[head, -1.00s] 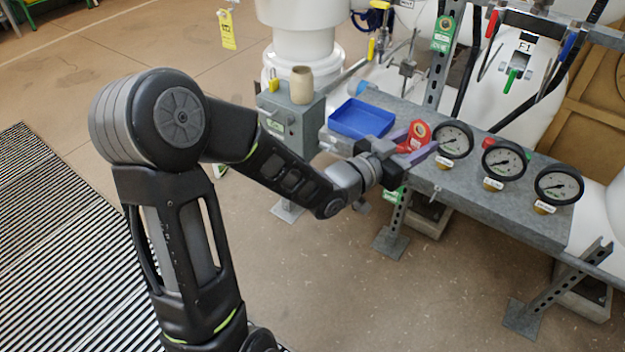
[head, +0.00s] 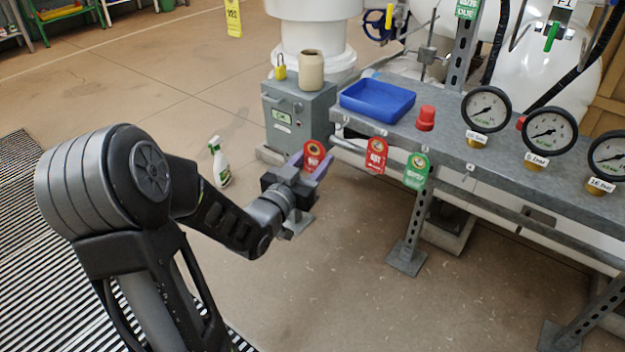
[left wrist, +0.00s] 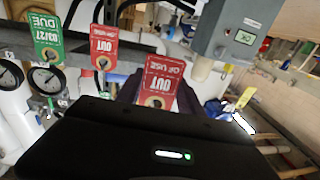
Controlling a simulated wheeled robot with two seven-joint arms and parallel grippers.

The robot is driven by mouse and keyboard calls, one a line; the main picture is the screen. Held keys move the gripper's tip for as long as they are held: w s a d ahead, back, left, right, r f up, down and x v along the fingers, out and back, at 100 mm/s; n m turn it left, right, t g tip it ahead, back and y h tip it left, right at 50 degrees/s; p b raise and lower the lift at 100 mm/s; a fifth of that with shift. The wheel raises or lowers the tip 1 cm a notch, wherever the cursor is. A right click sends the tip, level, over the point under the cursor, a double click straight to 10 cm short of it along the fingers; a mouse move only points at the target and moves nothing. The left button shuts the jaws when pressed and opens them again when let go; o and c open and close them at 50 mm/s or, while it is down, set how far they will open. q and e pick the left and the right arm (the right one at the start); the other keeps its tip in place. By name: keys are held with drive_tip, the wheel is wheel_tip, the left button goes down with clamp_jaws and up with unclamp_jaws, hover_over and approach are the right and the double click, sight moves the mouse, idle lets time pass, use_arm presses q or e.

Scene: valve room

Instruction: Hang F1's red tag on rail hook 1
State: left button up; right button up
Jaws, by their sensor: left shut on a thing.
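My left gripper (head: 308,172) is shut on a red tag (head: 314,153). The tag stands between the purple fingers, left of the bench's front corner and clear of the rail. It also shows in the left wrist view (left wrist: 158,90), printed side to the camera, text inverted. A second red tag (head: 376,157) hangs on the bench's front rail, with a green tag (head: 416,171) to its right. Both also show in the left wrist view, the red (left wrist: 104,47) and the green (left wrist: 47,38). The rail's left end is beside the held tag; hook 1 is too small to identify. My right gripper is not in view.
The grey bench (head: 450,141) carries a blue tray (head: 377,112), a red cap (head: 426,118) and several gauges. A grey box (head: 298,118) with a beige cup (head: 311,70) and yellow padlock (head: 280,68) stands behind the gripper. A spray bottle (head: 218,165) stands on the floor.

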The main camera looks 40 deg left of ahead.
use_arm(q)
drive_tip(key=shift+s+a, duration=0.1)
drive_tip(key=shift+w, duration=0.25)
drive_tip(key=w, duration=0.5)
drive_tip(key=shift+w, duration=0.15)
idle(0.5)
drive_tip(key=shift+w+b, duration=0.5)
drive_tip(key=shift+w, duration=0.5)
idle(0.6)
drive_tip(key=shift+b, duration=0.3)
drive_tip(key=shift+w, duration=0.15)
idle(0.7)
drive_tip(key=shift+w+b, duration=0.45)
drive_tip(key=shift+w, duration=0.4)
drive_tip(key=shift+a, duration=0.1)
